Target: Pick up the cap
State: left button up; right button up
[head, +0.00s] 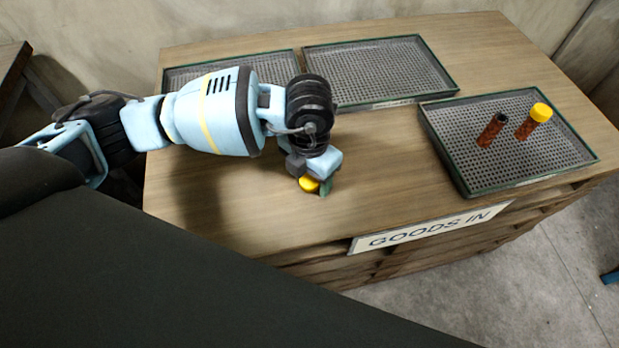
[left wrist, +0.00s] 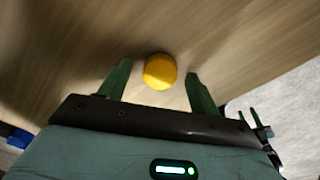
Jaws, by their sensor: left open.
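The yellow cap (head: 309,184) lies on the wooden table near its front edge, and it also shows in the left wrist view (left wrist: 160,71). My left gripper (head: 320,187) is low over the table at the cap. In the left wrist view its two green fingers (left wrist: 158,85) are spread apart, with the round cap between them near the tips. A gap shows on each side of the cap, so the fingers appear not to touch it. In the head view the gripper partly hides the cap.
A mesh tray (head: 462,184) at right holds an orange-brown bottle with a black top (head: 491,130) and one with a yellow top (head: 534,121). Two empty mesh trays, one at back left (head: 180,77) and one at back middle (head: 380,68), line the rear. A GOODS IN sign (head: 430,228) is on the front edge.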

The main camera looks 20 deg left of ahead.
aim_at(311, 181)
pick_arm(q)
jog(key=c, duration=1.1)
jog(key=shift+o, duration=0.2)
jog(key=shift+r, duration=0.15)
jog(key=shift+r, duration=0.65)
jog(key=shift+d+r, duration=0.2)
jog(key=shift+r, duration=0.85)
jog(key=s+d, duration=0.1)
jog(key=d, duration=0.3)
jog(key=s+d+b, duration=0.1)
jog(key=d, duration=0.4)
jog(key=s+d+r, duration=0.1)
jog(key=d, duration=0.4)
jog(key=shift+s, duration=0.35)
jog(key=shift+s+d+r, duration=0.15)
jog(key=shift+d, duration=0.4)
